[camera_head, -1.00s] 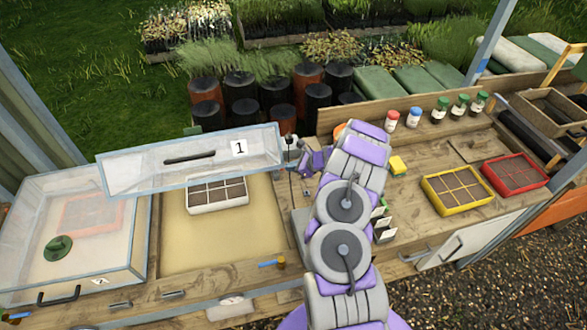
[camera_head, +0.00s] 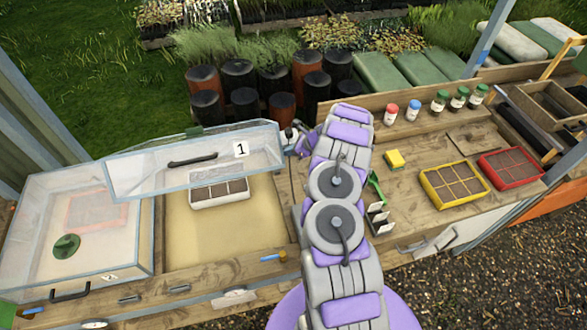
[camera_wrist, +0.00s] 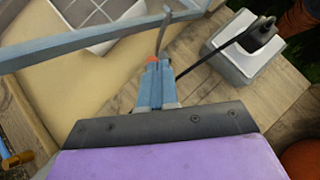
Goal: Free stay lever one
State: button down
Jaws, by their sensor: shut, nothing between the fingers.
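Lid one (camera_head: 195,160), a clear framed lid marked 1, stands propped open over the sand-coloured bed; its blue-grey frame (camera_wrist: 90,47) crosses the wrist view. My gripper (camera_wrist: 153,66) has its blue-grey fingers together, with nothing between them, beside the lid's right end. A small orange-red piece (camera_wrist: 152,60) shows at the fingertips, and a thin grey curved piece (camera_wrist: 163,32) rises just beyond. These may be parts of stay lever one; I cannot tell whether the fingers touch them. In the head view my arm largely hides this spot.
A grey block with a black fitting and rod (camera_wrist: 245,50) stands right of my gripper. A seed tray (camera_head: 219,193) lies in the bed under lid one. Lid two (camera_head: 85,225) is shut at left. A yellow tray (camera_head: 454,185) and red tray (camera_head: 511,168) sit at right.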

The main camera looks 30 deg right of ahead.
jog(key=shift+r, duration=0.1)
jog(key=shift+r+p, duration=0.35)
jog(key=shift+r, duration=0.35)
jog(key=d+f+v, duration=0.1)
jog(key=v, duration=1.1)
jog(key=shift+s+d+r, duration=0.25)
